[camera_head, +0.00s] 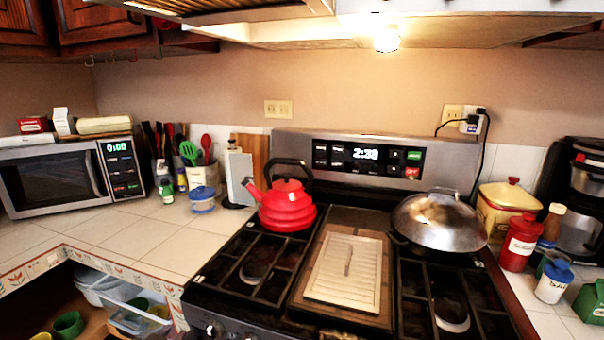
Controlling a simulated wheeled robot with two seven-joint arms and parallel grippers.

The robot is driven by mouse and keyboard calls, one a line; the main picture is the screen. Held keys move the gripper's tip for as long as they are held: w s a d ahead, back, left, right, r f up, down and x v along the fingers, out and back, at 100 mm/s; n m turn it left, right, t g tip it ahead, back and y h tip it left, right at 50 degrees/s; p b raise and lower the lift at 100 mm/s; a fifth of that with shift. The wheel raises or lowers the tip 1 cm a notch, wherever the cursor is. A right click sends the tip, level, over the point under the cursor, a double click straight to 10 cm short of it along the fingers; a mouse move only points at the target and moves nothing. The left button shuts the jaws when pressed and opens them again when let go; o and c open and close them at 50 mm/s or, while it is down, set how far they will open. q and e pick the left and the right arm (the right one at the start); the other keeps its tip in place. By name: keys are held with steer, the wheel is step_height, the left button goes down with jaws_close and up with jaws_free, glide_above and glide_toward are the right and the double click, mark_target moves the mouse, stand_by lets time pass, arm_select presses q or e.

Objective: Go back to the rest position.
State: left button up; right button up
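Neither of my grippers can be made out in the head view, and no arm of mine shows clearly over the stove or counters. The stove (330,215) fills the middle of the view. A red kettle (287,207) with a black handle stands on its back left burner. A lidded metal pan (438,222) sits on the back right burner. A pale slatted board (346,268) lies flat on the centre griddle.
A microwave (70,178) stands on the left counter, near a utensil crock (203,176) and a blue-lidded jar (202,200). Canisters, including a red one (519,243), and a coffee maker (580,195) crowd the right. An open shelf (90,318) with bins is below left.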

arm_select(q)
steer(key=s+d+f+n+g+h, duration=0.1)
steer(key=s+d+f+g, duration=0.3)
steer(key=s+f+g, duration=0.7)
steer(key=s+f+t, duration=0.1)
steer(key=s+f, duration=0.4)
steer(key=f, duration=0.8)
steer(key=s+f, duration=0.5)
steer(key=f, duration=0.9)
steer(key=s+a+f, duration=0.2)
steer(key=s+f, duration=0.9)
steer(key=s, duration=0.4)
steer(key=shift+s+a+f+g, duration=0.2)
steer(key=shift+a+f+g, duration=0.15)
steer(key=shift+g, duration=0.05)
